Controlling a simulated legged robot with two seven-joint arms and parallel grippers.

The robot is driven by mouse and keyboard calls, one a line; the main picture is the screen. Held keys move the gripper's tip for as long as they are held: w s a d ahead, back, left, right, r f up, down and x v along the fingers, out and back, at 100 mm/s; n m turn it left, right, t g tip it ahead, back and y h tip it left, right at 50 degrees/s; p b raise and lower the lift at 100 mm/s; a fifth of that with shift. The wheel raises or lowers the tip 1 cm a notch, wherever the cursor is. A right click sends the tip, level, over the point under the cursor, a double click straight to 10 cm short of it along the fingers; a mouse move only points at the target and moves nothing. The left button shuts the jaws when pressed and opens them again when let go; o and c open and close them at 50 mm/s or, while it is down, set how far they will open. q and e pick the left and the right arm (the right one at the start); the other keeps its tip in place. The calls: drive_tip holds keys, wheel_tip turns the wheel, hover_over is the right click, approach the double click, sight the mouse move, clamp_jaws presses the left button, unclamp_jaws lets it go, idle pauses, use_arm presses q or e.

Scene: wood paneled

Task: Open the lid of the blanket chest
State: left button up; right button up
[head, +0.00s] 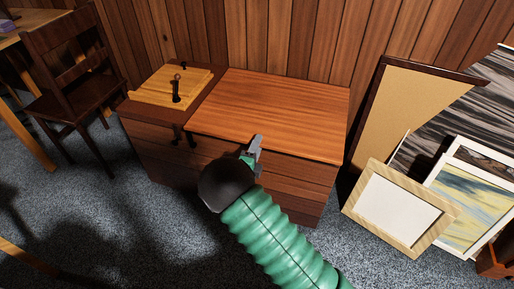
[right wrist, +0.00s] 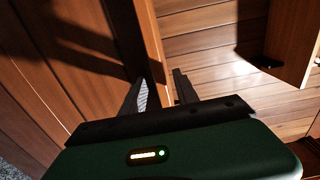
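The wooden blanket chest stands against the paneled wall in the head view; its dark plank front (head: 300,190) faces me. Its broad orange-brown lid (head: 280,105) looks down or nearly so; I cannot tell whether there is a small gap under it. My right gripper (head: 256,152) is at the middle of the lid's front edge. In the right wrist view my right gripper (right wrist: 160,88) has its fingers apart, with a pale-edged board reaching down near the gap between them. I cannot tell whether they touch it. My left gripper is not in view.
A pale wooden board (head: 165,86) with dark knobs lies on the darker left part of the chest top. A dark chair (head: 75,85) stands at the left. Framed pictures (head: 400,205) and a corkboard (head: 395,120) lean at the right. Carpet (head: 140,230) is open in front.

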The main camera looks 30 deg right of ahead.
clamp_jaws()
drive_tip(key=shift+s+f, duration=0.1)
drive_tip(key=shift+f, duration=0.1)
idle(1.1)
